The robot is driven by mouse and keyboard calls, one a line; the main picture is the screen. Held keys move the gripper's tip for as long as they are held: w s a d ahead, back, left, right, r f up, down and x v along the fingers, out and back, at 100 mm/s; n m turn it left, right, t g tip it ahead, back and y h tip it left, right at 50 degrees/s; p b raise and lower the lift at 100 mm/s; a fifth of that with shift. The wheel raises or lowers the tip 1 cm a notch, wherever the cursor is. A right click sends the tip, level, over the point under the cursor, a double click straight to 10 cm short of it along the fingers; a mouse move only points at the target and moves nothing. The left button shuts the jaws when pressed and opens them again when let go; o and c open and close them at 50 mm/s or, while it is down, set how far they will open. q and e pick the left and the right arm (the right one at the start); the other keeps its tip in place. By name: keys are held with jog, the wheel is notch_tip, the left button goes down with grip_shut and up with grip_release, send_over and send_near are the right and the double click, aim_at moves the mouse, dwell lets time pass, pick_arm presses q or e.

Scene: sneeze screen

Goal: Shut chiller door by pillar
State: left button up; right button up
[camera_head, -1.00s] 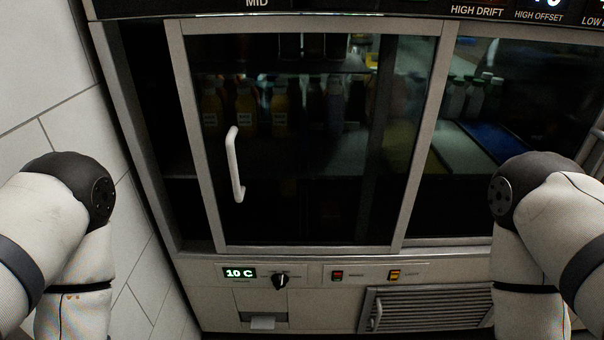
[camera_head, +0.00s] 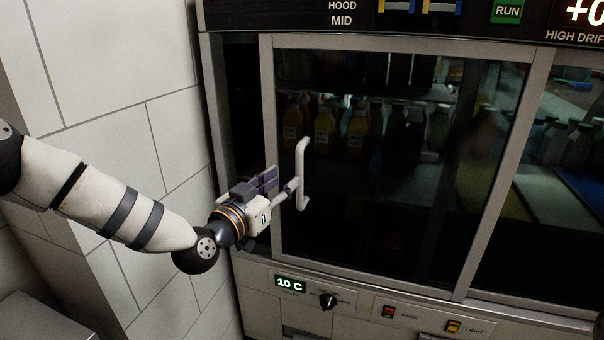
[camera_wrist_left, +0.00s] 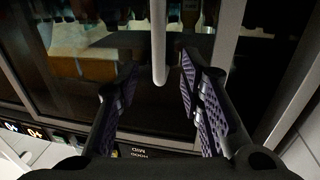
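The chiller's sliding glass door (camera_head: 390,180) has a pale metal frame and a white upright bar handle (camera_head: 302,172) near its left side. A dark open gap (camera_head: 238,130) lies between the door's left frame and the cabinet's left post, beside the tiled pillar (camera_head: 120,110). My left gripper (camera_head: 290,187) is at the handle in the head view. In the left wrist view, which is upside down, its two fingers (camera_wrist_left: 157,80) are apart, one on each side of the handle (camera_wrist_left: 158,40). I see no clear contact. My right gripper is out of view.
Bottles (camera_head: 325,130) stand on shelves behind the glass. A sign panel (camera_head: 470,20) runs above. The tiled wall is close on the left.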

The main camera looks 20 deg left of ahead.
aim_at(298, 171)
pick_arm(q)
jog(key=x, duration=0.4)
jog(key=f+b+x, duration=0.1)
jog(key=x, duration=0.2)
jog(key=shift+w+d+r, duration=0.2)
jog(key=shift+w+r, duration=0.05)
jog(key=shift+w, duration=0.2)
grip_shut()
